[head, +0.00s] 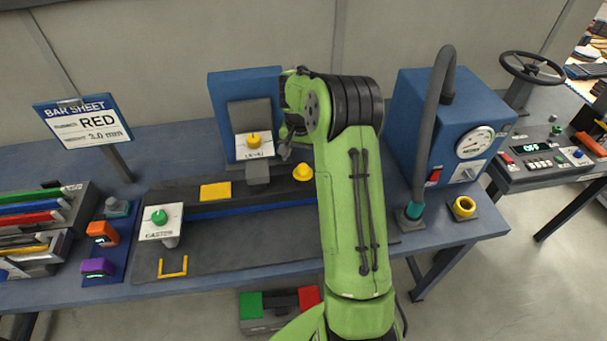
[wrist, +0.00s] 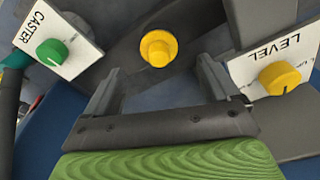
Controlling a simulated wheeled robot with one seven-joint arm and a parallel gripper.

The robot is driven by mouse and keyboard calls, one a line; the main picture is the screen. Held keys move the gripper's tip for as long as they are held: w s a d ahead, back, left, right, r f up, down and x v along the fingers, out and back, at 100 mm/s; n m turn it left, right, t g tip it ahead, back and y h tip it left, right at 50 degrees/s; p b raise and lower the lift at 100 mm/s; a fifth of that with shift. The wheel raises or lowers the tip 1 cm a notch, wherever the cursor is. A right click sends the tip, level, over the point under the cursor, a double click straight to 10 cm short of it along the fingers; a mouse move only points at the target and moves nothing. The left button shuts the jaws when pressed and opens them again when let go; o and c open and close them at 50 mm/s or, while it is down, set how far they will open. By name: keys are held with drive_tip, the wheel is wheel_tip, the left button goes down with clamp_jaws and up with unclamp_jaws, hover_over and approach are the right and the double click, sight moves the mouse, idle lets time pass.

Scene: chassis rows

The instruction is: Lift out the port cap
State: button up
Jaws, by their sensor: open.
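A round yellow cap with a raised centre (wrist: 158,47), which looks like the port cap, lies just beyond my fingertips in the wrist view, roughly centred between them. In the head view the yellow cap (head: 303,172) sits on the dark fixture, just left of my green arm. My gripper (wrist: 158,64) is open and empty, with its two grey fingers apart and pointing toward the cap. In the head view my arm hides most of the gripper.
The CASTER plate (wrist: 62,38) with a green knob is at the left. The LEVEL plate (wrist: 245,72) with a yellow knob is close to my right finger. A blue gauge box (head: 415,105), a grey bent pipe (head: 432,125) and a yellow ring (head: 463,207) stand right of my arm.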

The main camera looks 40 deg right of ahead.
sight(303, 167)
drive_tip(key=f, duration=0.6)
drive_tip(key=shift+w+d, duration=0.25)
drive_tip(key=shift+d, duration=0.15)
drive_tip(key=shift+r, duration=0.1)
drive_tip(key=shift+c, duration=0.8)
drive_tip(key=c, duration=1)
